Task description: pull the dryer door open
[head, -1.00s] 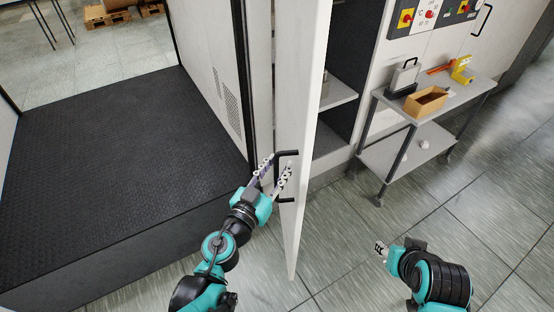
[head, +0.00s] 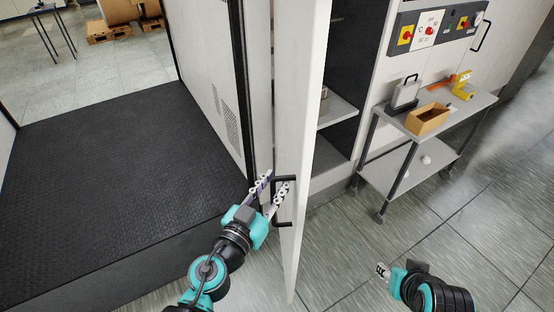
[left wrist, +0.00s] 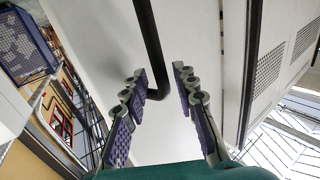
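The white dryer door (head: 306,120) stands swung out, its edge toward me in the head view. Its black bar handle (head: 275,207) is on the left face; the handle also shows in the left wrist view (left wrist: 147,30).
A grey cart (head: 458,105) with an open cardboard box (head: 428,119) stands right of the door. Behind the door is a cabinet with a shelf (head: 337,110). A black raised platform (head: 120,185) fills the left. Floor between door and right arm is clear.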

